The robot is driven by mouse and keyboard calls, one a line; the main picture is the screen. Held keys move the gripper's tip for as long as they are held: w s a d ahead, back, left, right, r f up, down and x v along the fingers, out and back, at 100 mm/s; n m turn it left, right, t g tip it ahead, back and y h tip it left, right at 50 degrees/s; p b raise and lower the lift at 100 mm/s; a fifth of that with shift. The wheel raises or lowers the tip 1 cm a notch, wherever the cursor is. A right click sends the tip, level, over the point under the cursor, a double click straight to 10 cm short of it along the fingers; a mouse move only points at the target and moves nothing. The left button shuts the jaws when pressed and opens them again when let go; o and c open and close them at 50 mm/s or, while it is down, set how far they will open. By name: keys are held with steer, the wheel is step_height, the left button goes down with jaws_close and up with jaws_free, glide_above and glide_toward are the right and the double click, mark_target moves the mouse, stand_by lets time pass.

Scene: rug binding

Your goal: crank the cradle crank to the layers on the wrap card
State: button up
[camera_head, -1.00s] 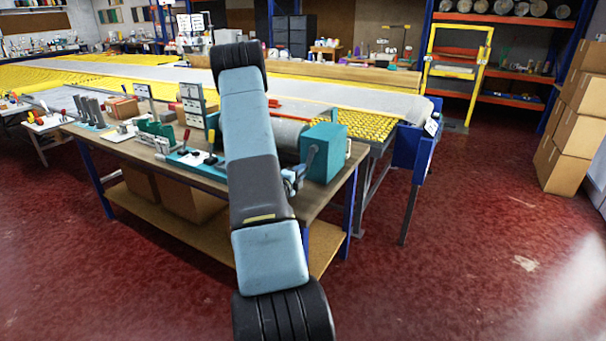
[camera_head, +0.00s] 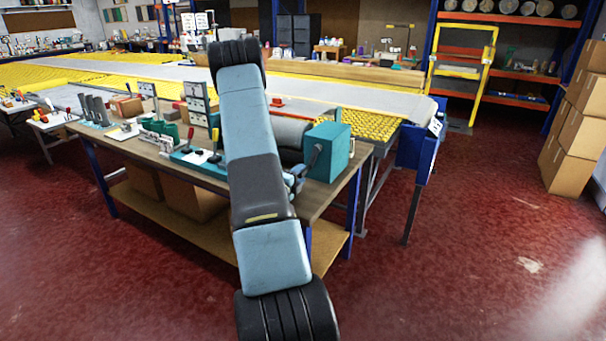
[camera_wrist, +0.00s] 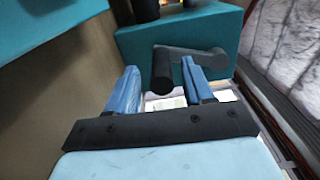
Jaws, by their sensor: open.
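The cradle crank has a black round handle (camera_wrist: 161,72) and a grey crank arm (camera_wrist: 192,54), on the side of a teal box (camera_head: 334,158) at the right end of the bench. My gripper (camera_wrist: 158,70) is open, with its blue fingers on both sides of the handle and a gap visible at each. In the head view my gripper (camera_head: 293,179) is small and partly hidden by my arm beside the box. A grey roll (camera_head: 288,130) lies left of the box. I cannot tell which card is the wrap card.
The wooden bench (camera_head: 334,190) carries teal fixtures (camera_head: 190,157) and upright panels (camera_head: 197,103) on the left. A long yellow-and-grey table (camera_head: 370,95) runs behind it. Cardboard boxes (camera_head: 578,135) stand at the far right. The red floor on the right is clear.

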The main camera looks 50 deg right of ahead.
steer(key=a, duration=0.3)
steer(key=s+a, duration=0.1)
steer(key=a, duration=0.6)
steer(key=shift+s+a, duration=0.25)
stand_by(0.9)
